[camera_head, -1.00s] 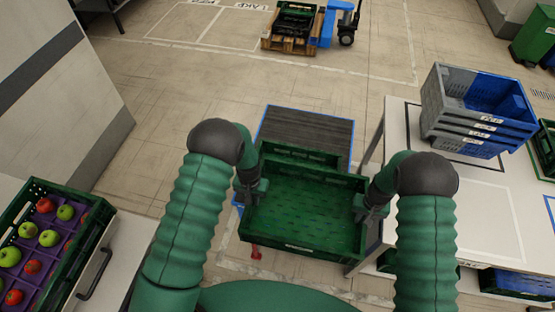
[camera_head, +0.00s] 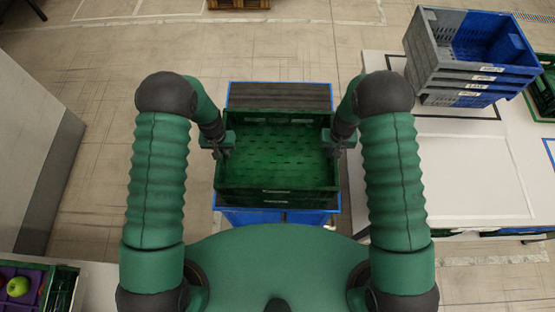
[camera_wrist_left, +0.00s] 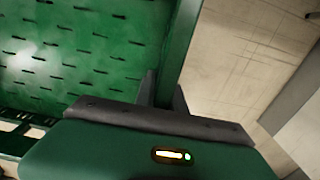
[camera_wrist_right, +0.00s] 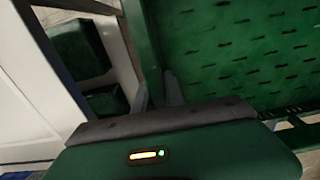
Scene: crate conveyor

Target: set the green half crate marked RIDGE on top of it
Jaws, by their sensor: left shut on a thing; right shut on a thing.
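A green crate (camera_head: 277,150) with a slotted floor, empty, hangs level between my two grippers in the head view. Its front label is too small to read. My left gripper (camera_head: 222,146) is shut on its left wall, and my right gripper (camera_head: 334,144) is shut on its right wall. The wrist views show the fingers clamped over the wall rims, at the left (camera_wrist_left: 163,95) and at the right (camera_wrist_right: 160,95).
A blue-edged stand with a dark slatted top (camera_head: 280,95) lies under and behind the crates. A white table (camera_head: 450,170) at the right bears a stack of grey-blue crates (camera_head: 470,50). An apple crate (camera_head: 62,285) is at lower left. Floor at left is open.

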